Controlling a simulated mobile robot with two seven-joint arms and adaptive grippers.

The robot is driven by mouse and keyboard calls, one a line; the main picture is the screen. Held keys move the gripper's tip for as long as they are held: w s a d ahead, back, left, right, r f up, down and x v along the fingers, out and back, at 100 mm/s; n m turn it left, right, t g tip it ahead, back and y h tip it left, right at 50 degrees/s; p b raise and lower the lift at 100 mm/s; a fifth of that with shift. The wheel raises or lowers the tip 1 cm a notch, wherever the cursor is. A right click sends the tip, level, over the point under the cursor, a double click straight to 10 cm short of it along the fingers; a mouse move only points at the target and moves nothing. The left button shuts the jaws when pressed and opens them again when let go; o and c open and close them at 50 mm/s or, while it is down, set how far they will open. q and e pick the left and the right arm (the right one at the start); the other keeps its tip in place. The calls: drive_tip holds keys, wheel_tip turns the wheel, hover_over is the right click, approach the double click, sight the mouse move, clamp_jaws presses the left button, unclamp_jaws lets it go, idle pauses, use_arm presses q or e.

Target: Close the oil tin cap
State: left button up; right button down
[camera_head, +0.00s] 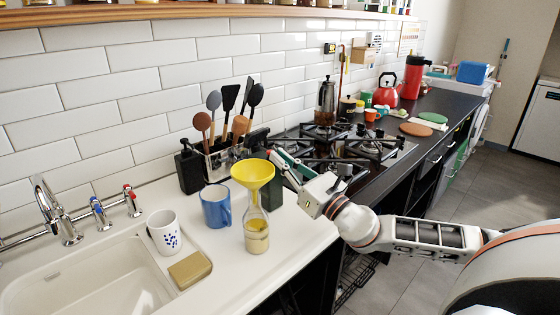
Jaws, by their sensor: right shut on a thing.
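A dark green tin (272,192), which looks like the oil tin, stands on the white counter behind the yellow funnel and bottle. Only part of it shows; its top and cap are hidden by the funnel and my gripper. My right gripper (279,163) comes in from the right and is just above the tin, its fingers shut at the place of the cap. The cap cannot be made out, so its angle is unclear. My left gripper is not in view.
A yellow funnel (253,173) sits in a glass bottle (256,229) close in front of the tin. A blue mug (216,206), white mug (164,232), sponge (190,269) and utensil holder (219,161) stand to the left. The gas hob (345,143) lies behind.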

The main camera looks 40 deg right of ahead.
drive_tip(key=shift+f, duration=0.2)
drive_tip(key=c, duration=2.2)
unclamp_jaws()
drive_tip(key=shift+o, duration=0.2)
drive_tip(key=shift+r, duration=0.1)
drive_tip(key=v, duration=1.2)
